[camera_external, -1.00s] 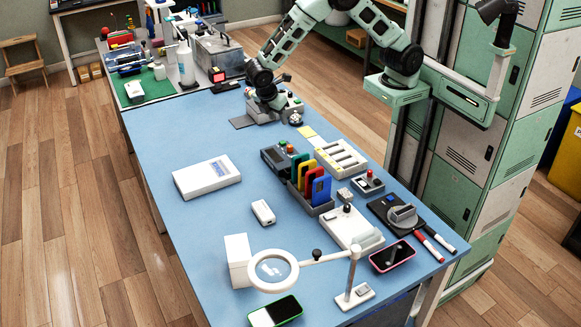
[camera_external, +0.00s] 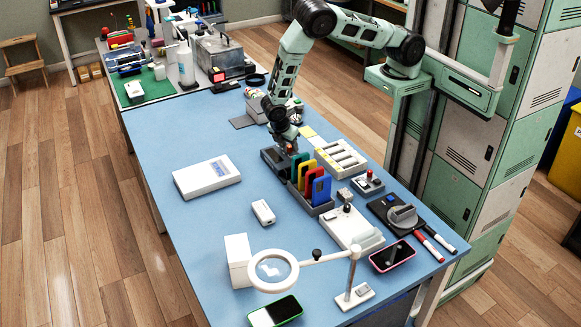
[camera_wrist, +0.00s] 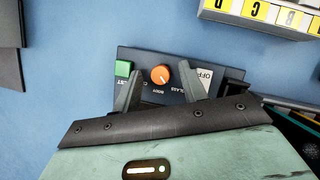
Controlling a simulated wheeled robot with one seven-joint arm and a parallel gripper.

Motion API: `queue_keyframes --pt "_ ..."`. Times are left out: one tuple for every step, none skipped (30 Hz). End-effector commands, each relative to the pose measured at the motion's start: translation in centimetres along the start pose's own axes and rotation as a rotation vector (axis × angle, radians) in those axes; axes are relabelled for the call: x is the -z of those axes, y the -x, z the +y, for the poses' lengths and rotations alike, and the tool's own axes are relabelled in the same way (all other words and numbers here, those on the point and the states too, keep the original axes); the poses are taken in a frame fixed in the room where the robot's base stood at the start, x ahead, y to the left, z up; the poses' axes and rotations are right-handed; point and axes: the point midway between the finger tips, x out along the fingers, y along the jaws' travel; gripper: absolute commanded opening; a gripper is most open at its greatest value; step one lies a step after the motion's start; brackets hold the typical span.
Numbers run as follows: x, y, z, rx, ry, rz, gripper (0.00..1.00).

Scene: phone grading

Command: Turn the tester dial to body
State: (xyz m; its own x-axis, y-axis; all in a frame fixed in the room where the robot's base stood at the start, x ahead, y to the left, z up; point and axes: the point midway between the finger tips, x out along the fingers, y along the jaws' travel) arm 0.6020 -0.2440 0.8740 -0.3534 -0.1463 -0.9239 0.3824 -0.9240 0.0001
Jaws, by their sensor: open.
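The tester (camera_wrist: 208,95) is a dark box on the blue table; it also shows in the external view (camera_external: 270,156), partly under my gripper. Its orange round dial (camera_wrist: 161,75) sits on the top face, with BODY and GLASS printed near it and a pale OFF patch (camera_wrist: 204,78) to the right. A small light mark shows on the dial, but which label it points to I cannot tell. A green button (camera_wrist: 123,69) is left of the dial. My gripper (camera_wrist: 161,68) is open, its two fingers on either side of the dial. Contact cannot be told.
A rack of coloured cards (camera_external: 310,186) stands close beside the tester. A pale lettered tray (camera_wrist: 262,14) is nearby, also in the external view (camera_external: 341,157). A white box (camera_external: 206,177) lies to the left, with bare blue table between. A ring magnifier (camera_external: 273,288) stands at the front.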

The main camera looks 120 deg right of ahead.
Motion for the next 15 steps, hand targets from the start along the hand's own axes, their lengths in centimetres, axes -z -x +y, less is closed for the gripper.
queue_keyframes --pt "-0.01 -0.11 -0.01 0.0 0.0 0.0 0.42" --pt "-0.01 -0.15 -0.01 0.0 0.0 0.0 0.42" --pt "0.0 -0.18 -0.01 0.0 0.0 0.0 0.42" --pt "0.01 -0.19 -0.01 0.0 0.0 0.0 0.42" --pt "0.01 -0.18 -0.01 0.0 0.0 0.0 0.42" --pt "0.01 -0.18 -0.01 0.0 0.0 0.0 0.42" --pt "0.01 -0.17 0.0 0.0 0.0 0.0 0.42" --pt "0.01 -0.17 0.0 0.0 0.0 0.0 0.42" --pt "0.01 -0.16 0.0 0.0 0.0 0.0 0.34" --pt "0.01 -0.16 0.0 0.0 0.0 0.0 0.26" --pt "0.01 -0.16 0.0 0.0 0.0 0.0 0.17" --pt "0.01 -0.15 0.0 0.0 0.0 0.0 0.06" --pt "0.01 -0.15 0.0 0.0 0.0 0.0 0.0" --pt "0.01 -0.15 0.0 0.0 0.0 0.0 0.0" --pt "0.01 -0.15 0.01 0.0 0.0 0.0 0.0"
